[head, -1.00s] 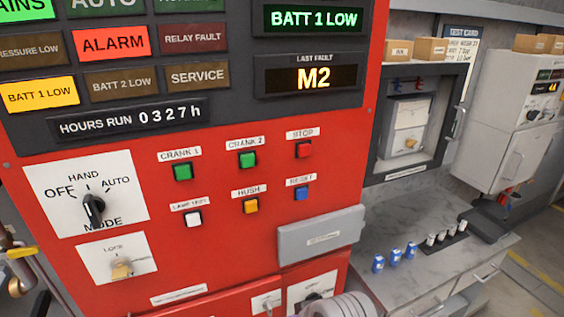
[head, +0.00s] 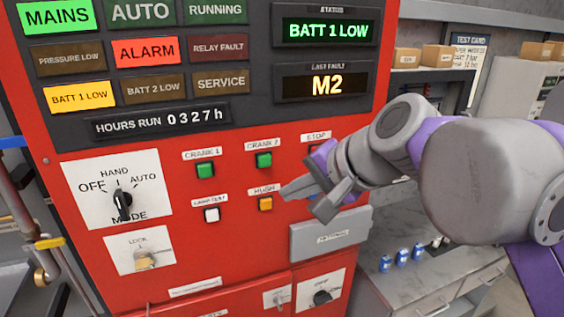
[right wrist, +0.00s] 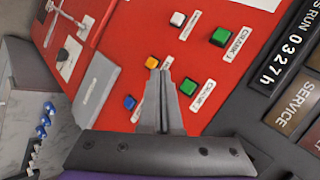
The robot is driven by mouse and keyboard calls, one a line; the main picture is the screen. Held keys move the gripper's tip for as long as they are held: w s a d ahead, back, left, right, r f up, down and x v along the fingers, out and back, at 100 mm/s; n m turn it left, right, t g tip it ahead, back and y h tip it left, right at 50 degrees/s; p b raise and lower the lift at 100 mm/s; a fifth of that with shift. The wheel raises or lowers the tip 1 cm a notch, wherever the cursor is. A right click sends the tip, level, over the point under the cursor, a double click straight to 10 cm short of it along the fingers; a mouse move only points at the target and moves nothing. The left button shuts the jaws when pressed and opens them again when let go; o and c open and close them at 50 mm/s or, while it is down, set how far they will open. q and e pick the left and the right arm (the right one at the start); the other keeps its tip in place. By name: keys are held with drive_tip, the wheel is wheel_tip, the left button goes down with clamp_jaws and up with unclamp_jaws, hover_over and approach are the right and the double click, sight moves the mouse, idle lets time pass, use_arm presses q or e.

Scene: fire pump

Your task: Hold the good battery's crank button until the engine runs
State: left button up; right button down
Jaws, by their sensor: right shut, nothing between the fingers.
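The red panel carries the green CRANK 1 button (head: 205,170) and the green CRANK 2 button (head: 264,160). Both also show in the right wrist view, CRANK 1 (right wrist: 220,37) and CRANK 2 (right wrist: 188,86). The BATT 1 LOW lamp (head: 80,96) is lit yellow; the BATT 2 LOW lamp (head: 155,88) is dark. The status display (head: 325,31) reads BATT 1 LOW. The RUNNING lamp (head: 215,11) is dim green. My right gripper (head: 285,192) is shut and empty, its tips just right of the orange HUSH button (head: 265,203) and below CRANK 2. Contact is not clear. My left gripper is out of view.
The white LAMP TEST button (head: 212,214) sits left of HUSH. My arm mostly hides the STOP button; the blue RESET button (right wrist: 129,102) shows in the wrist view. A mode knob (head: 122,202) and a grey box (head: 330,235) stand out from the panel.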

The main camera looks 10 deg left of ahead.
sight(264, 161)
drive_tip(key=shift+w+a, duration=0.1)
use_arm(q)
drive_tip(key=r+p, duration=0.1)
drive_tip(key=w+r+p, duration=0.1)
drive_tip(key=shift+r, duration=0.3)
use_arm(e)
drive_tip(key=w+a, duration=0.1)
drive_tip(key=w, duration=0.1)
drive_tip(key=w+a, duration=0.3)
drive_tip(key=w, duration=0.2)
drive_tip(key=shift+w+a, duration=0.1)
drive_tip(key=shift+a, duration=0.3)
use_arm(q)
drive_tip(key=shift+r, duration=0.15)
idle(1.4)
use_arm(e)
drive_tip(key=shift+w+a, duration=0.2)
drive_tip(key=shift+w, duration=0.05)
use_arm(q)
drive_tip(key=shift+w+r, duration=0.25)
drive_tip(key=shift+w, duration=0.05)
use_arm(e)
drive_tip(key=shift+w+f, duration=0.1)
drive_tip(key=shift+w, duration=0.05)
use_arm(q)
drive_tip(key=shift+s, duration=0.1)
